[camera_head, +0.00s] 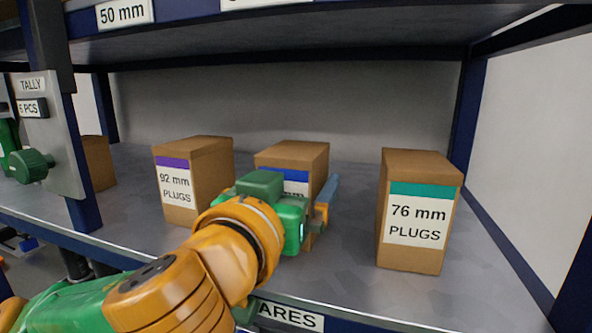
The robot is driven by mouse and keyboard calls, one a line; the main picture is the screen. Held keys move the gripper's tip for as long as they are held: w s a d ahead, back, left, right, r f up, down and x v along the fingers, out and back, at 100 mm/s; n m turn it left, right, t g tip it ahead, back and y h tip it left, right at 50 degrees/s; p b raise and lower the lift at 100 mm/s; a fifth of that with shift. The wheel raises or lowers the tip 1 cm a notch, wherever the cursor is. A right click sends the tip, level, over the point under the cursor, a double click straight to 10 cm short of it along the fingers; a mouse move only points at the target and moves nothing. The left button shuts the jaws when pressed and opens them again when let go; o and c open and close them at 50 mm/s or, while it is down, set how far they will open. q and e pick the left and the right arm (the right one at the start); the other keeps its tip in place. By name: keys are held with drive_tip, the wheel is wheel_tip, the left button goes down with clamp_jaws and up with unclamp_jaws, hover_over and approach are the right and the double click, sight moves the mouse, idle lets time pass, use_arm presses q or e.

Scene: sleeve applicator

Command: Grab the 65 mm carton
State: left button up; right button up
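A brown carton (290,153) with a blue label band stands on the shelf in the middle. Its label is mostly covered by my gripper and only part of "mm" shows, so I cannot read its size. My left gripper (300,205) is in front of this carton. One blue finger shows beside the carton's right side; the other finger is hidden behind the green gripper body. I cannot tell whether the fingers touch the carton. No label reading 65 mm is legible. My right gripper is not in view.
A 92 mm plugs carton (193,152) with a purple band stands to the left. A 76 mm plugs carton (425,174) with a green band stands to the right. A grey tally panel (50,130) and a blue post (82,214) are at far left. An upper shelf (290,42) hangs above.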

use_arm(q)
drive_tip(key=shift+s, duration=0.25)
drive_tip(key=c, duration=1.5)
drive_tip(key=shift+w, duration=0.2)
